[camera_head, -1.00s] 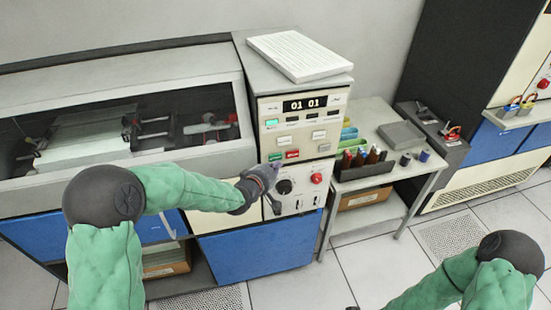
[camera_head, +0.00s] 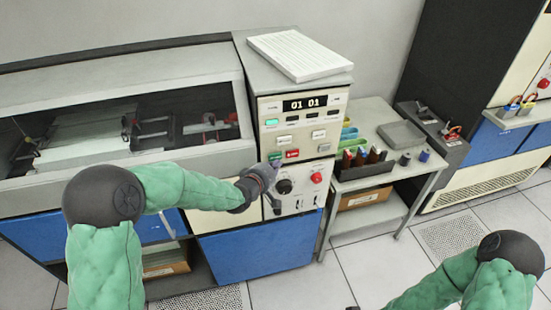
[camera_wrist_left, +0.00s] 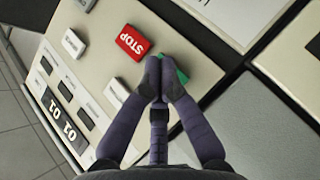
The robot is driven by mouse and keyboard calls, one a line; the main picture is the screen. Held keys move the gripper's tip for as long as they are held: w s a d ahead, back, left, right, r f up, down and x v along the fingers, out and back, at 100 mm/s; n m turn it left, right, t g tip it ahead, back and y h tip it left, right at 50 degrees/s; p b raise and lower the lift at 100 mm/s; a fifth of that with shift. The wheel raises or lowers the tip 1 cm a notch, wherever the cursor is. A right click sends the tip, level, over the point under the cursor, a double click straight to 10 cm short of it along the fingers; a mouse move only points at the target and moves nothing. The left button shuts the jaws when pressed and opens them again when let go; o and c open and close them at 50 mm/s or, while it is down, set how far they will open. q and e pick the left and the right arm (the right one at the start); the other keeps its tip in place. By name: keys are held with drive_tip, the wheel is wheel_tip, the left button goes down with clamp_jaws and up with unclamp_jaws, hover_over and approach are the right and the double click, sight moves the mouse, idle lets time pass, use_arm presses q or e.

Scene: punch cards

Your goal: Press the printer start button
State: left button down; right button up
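The printer's control panel (camera_head: 300,125) carries a green button (camera_head: 276,156) beside a red button (camera_head: 292,154). In the left wrist view the red button (camera_wrist_left: 132,42) reads STOP. The green button (camera_wrist_left: 181,76) shows partly behind my fingers; any label on it is hidden. My left gripper (camera_head: 275,168) is at the panel, and its fingertips (camera_wrist_left: 158,70) are together, with nothing seen between them. The tips are over or against the green button; I cannot tell whether they touch or press it.
A stack of paper (camera_head: 300,54) lies on top of the printer. Below the green button are a black knob (camera_head: 284,186) and a red round button (camera_head: 317,178). The floor in front is clear.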

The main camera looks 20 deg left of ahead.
use_arm(q)
drive_tip(key=shift+w+a, duration=0.15)
drive_tip(key=shift+w, duration=0.1)
drive_tip(key=shift+w+a+b, duration=0.25)
drive_tip(key=shift+w+b, duration=0.05)
drive_tip(key=shift+b, duration=0.05)
idle(1.0)
drive_tip(key=shift+d, duration=0.1)
drive_tip(key=shift+s+d, duration=0.35)
drive_tip(key=shift+s, duration=0.3)
drive_tip(key=s+d, duration=0.2)
drive_tip(key=s, duration=0.2)
drive_tip(key=shift+s+d+b, duration=0.1)
drive_tip(key=shift+d+b, duration=0.2)
drive_tip(key=shift+d, duration=0.1)
idle(0.7)
